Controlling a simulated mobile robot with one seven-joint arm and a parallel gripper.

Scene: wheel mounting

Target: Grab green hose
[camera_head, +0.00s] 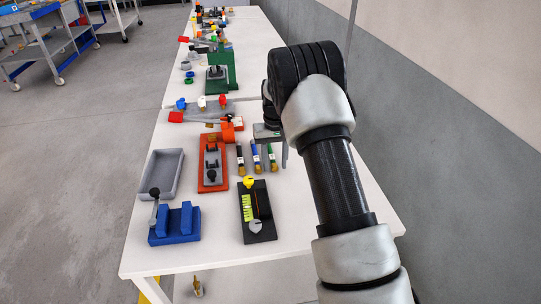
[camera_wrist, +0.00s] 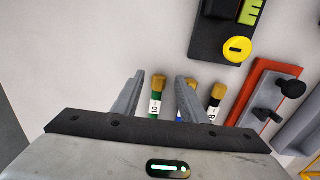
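Three short hoses with brass ends lie side by side on the white table. In the head view the green hose (camera_head: 271,153) is the rightmost, beside the blue hose (camera_head: 256,157) and the black hose (camera_head: 240,157). My gripper (camera_head: 270,147) is over the hoses' far end. In the wrist view my gripper (camera_wrist: 160,76) is open, with the green hose (camera_wrist: 156,98) showing between its fingers. The right finger partly covers the blue hose (camera_wrist: 190,87); the black hose (camera_wrist: 214,103) is outside it. Contact with the green hose cannot be told.
A black board with a yellow knob (camera_head: 257,218) lies in front of the hoses. An orange board (camera_head: 212,177) stands to their left. A grey tray (camera_head: 150,184) and a blue fixture (camera_head: 173,224) are further left. The table's right front is clear.

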